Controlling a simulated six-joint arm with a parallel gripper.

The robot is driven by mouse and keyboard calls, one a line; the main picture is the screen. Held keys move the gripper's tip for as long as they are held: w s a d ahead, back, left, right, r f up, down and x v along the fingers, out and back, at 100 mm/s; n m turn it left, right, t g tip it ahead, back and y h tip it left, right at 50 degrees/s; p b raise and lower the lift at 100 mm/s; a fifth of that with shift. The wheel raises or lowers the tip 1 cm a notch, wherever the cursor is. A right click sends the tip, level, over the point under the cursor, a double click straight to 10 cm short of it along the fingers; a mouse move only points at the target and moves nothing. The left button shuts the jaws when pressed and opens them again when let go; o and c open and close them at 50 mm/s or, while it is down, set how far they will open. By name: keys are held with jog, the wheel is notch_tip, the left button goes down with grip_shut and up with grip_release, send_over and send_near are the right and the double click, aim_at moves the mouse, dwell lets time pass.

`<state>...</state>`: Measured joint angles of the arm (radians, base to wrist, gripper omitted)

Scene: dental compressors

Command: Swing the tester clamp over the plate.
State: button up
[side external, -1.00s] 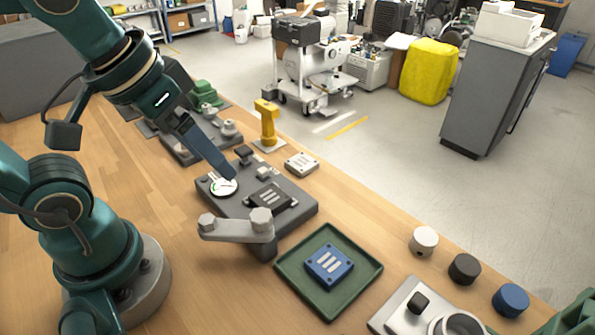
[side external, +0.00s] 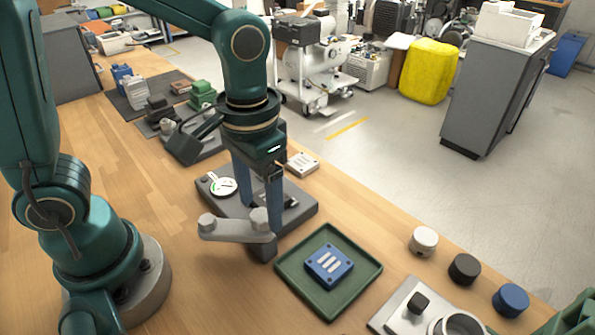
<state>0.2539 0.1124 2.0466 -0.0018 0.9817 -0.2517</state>
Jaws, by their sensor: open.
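The tester (side external: 300,213) is a dark grey block on the bench, with a round white dial (side external: 222,186) at its left. Its grey clamp (side external: 232,233) lies along the near edge, swung outward to the left, clear of the plate. The clamp has a round knob at each end; the right one sits over its post. A dark slotted plate (side external: 291,201) on the tester is mostly hidden behind my fingers. My gripper (side external: 262,215) points down and is open, its fingertips appearing on either side of the clamp's right knob. I cannot tell whether they touch it.
A green tray (side external: 285,277) holding a blue slotted plate (side external: 330,264) is close on the right. A pale plate (side external: 302,162) lies behind the tester. White, black and blue knobs (side external: 424,241) line the right bench edge. Bare wood lies left of the tester.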

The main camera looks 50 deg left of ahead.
jog(key=shift+f, duration=0.75)
grip_shut()
dwell(0.9)
